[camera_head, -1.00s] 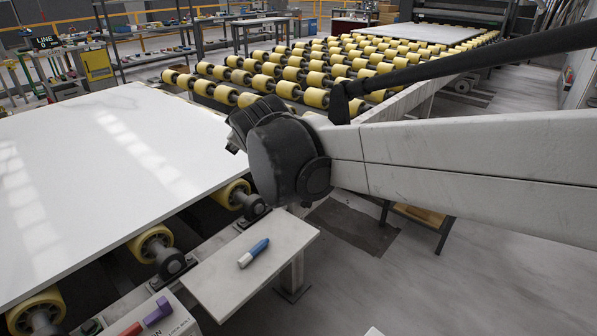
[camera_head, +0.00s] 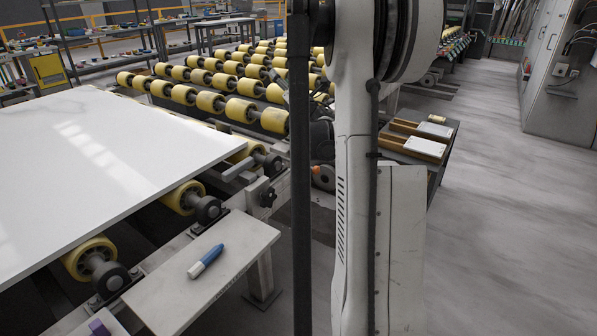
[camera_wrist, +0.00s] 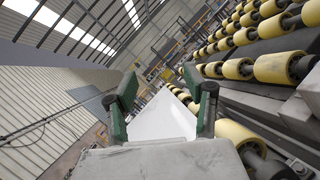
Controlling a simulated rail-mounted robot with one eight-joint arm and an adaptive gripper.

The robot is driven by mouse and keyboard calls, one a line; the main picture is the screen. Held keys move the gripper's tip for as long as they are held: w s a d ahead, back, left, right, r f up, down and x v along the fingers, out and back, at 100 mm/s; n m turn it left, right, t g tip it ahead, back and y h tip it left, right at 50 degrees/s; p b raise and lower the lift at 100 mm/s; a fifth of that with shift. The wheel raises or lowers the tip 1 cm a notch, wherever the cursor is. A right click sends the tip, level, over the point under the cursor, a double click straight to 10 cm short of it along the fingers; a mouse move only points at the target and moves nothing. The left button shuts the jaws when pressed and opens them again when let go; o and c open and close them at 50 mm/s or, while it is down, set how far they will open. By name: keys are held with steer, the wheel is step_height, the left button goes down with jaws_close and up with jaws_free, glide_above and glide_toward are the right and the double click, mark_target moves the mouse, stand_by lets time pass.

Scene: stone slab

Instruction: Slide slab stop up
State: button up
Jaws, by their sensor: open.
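The white slab (camera_head: 80,165) lies flat on the rollers at the left of the head view. By its right corner, on the conveyor frame, is a grey metal bracket with a dark knob (camera_head: 268,197), which looks like the slab stop; I cannot tell its height setting. In the wrist view my gripper (camera_wrist: 160,82) is open, its two green-padded fingers wide apart with nothing between them. A white surface, probably the slab (camera_wrist: 162,120), shows beyond the fingers. My arm hides the gripper in the head view. I cannot make out the stop in the wrist view.
A small shelf (camera_head: 175,285) with a blue-and-white marker (camera_head: 206,261) juts from the frame near the bracket. Yellow rollers (camera_head: 242,110) fill the area behind. A cart with wooden trays (camera_head: 412,145) stands right of my arm. The floor at right (camera_head: 500,240) is clear.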

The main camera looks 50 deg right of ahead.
steer(key=s+d+f+n+y+b, duration=0.2)
steer(key=s+d+f+n+y, duration=0.15)
steer(key=d+f+n, duration=0.6)
steer(key=n+g+y+b, duration=0.25)
steer(key=n+y, duration=0.25)
steer(key=n, duration=0.4)
glide_toward(319, 171)
steer(key=shift+t, duration=0.25)
steer(key=w+b, duration=0.1)
steer(key=w, duration=0.3)
steer(key=w+b, duration=0.1)
steer(key=w, duration=0.2)
steer(key=w+b, duration=0.1)
steer(key=w, duration=0.3)
steer(key=shift+w+a+f, duration=0.25)
steer(key=shift+w+f, duration=0.05)
steer(key=shift+f, duration=0.05)
jaws_close()
